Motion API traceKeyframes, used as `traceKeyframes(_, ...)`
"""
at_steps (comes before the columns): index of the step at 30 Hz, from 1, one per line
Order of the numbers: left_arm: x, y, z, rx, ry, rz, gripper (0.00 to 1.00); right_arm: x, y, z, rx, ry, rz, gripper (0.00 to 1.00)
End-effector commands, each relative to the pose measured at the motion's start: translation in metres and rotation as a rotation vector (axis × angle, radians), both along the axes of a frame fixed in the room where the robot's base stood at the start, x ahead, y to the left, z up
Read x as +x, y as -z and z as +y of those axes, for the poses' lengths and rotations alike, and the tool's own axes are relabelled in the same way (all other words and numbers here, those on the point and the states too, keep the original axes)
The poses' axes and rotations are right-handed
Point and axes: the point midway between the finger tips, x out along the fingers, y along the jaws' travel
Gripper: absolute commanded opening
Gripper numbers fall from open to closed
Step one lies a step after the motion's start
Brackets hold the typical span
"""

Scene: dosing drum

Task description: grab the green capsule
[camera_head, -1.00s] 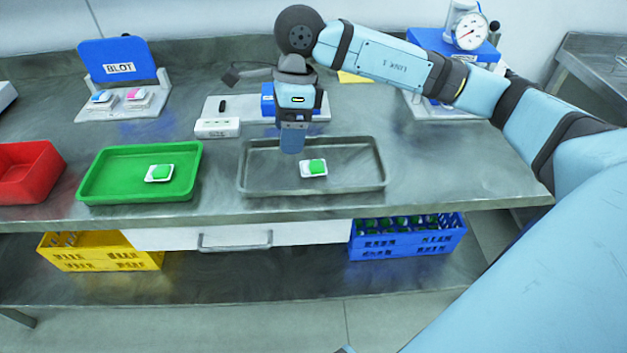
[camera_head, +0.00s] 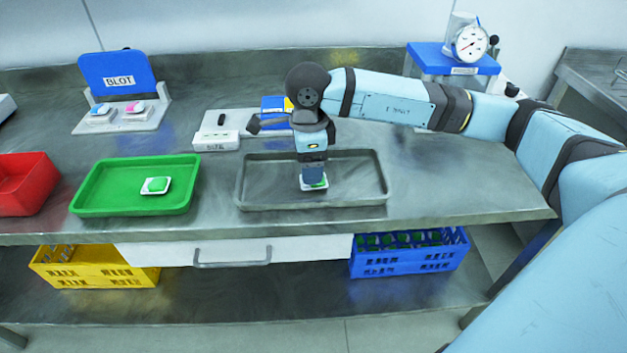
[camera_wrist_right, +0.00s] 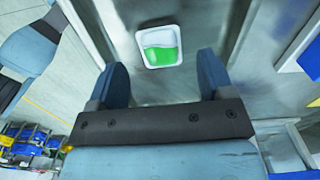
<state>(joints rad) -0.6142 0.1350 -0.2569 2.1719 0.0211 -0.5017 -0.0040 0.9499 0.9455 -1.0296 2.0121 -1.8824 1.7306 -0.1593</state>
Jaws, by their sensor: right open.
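Another green capsule (camera_head: 156,185) in a white holder lies in the green tray (camera_head: 85,207). My left gripper is not in view.
A red bin (camera_head: 25,185) stands at the far left. The BLOT stand (camera_head: 120,80) holds a blue and a pink capsule. A white labelled box (camera_head: 215,141) and a dial gauge (camera_head: 471,43) stand behind the trays. Yellow (camera_head: 95,268) and blue (camera_head: 408,258) crates are on the shelf below.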

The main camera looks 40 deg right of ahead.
Motion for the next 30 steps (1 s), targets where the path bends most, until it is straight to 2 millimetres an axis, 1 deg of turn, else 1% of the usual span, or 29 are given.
traceKeyframes(1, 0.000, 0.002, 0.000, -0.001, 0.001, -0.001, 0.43, -0.001, 0.009, -0.001, 0.000, 0.000, 0.002, 0.74)
traceKeyframes(3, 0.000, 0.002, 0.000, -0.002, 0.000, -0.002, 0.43, -0.002, 0.021, -0.001, 0.000, 0.000, 0.004, 0.74)
traceKeyframes(6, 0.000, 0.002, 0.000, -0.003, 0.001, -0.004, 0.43, -0.001, 0.035, -0.001, 0.000, 0.000, 0.002, 0.74)
traceKeyframes(9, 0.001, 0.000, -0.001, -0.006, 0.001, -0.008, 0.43, -0.001, 0.040, -0.001, 0.001, 0.000, 0.002, 0.74)
traceKeyframes(14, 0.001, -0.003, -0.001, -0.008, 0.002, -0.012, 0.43, -0.001, 0.040, -0.001, 0.001, 0.000, 0.000, 0.74)
traceKeyframes(17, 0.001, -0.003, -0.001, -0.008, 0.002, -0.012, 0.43, -0.001, 0.040, -0.001, 0.001, 0.000, 0.000, 0.54)
traceKeyframes(18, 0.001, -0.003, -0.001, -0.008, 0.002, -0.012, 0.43, -0.001, 0.040, -0.001, 0.001, 0.000, 0.000, 0.45)
traceKeyframes(20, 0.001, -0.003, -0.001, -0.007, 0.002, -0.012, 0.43, -0.001, 0.040, -0.001, 0.001, 0.000, 0.000, 0.31)
traceKeyframes(21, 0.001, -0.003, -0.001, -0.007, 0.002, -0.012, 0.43, -0.001, 0.039, -0.001, 0.001, 0.000, 0.000, 0.22)
traceKeyframes(30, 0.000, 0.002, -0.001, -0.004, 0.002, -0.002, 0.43, -0.001, 0.038, -0.001, 0.001, 0.000, 0.000, 0.22)
